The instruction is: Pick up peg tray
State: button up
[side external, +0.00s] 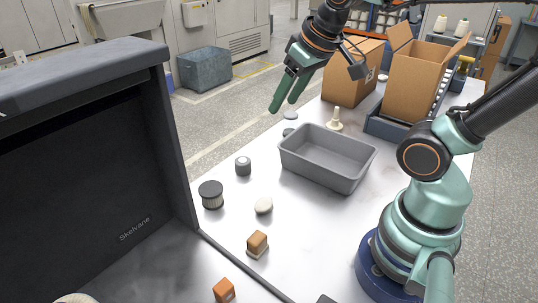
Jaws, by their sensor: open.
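A grey rectangular tray (322,172) with raised walls stands on the pale tabletop, and its inside looks empty. I take it to be the peg tray, but no peg shows in it. My gripper (283,106) has two green fingers pointing down and to the left, with a gap between them. It is open and empty, and it appears above and to the left of the tray's far left corner in the picture. It appears apart from the tray; its exact height cannot be told.
A cream peg-like piece (335,122) stands behind the tray. Small round pieces and blocks lie left and in front, including a dark cylinder (210,196) and an orange-brown block (257,242). Cardboard boxes (412,88) stand at the back. A dark panel (85,165) walls the left.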

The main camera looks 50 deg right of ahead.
jog(key=w+d+r+m+g+h, duration=0.1)
jog(key=w+d+r+m+g, duration=0.2)
jog(key=w+d, duration=0.55)
jog(key=m+g+y, duration=0.1)
jog(key=m+g, duration=0.1)
jog(key=m, duration=1)
send_over(337, 107)
notch_tip(337, 107, down, 14)
jog(key=f, duration=0.6)
jog(key=shift+d, duration=0.4)
jog(key=shift+a+f, duration=0.15)
jog(key=shift+f, duration=1.2)
jog(key=shift+a+f, duration=0.1)
jog(key=shift+f, duration=1.25)
jog(key=shift+c, duration=0.4)
grip_shut()
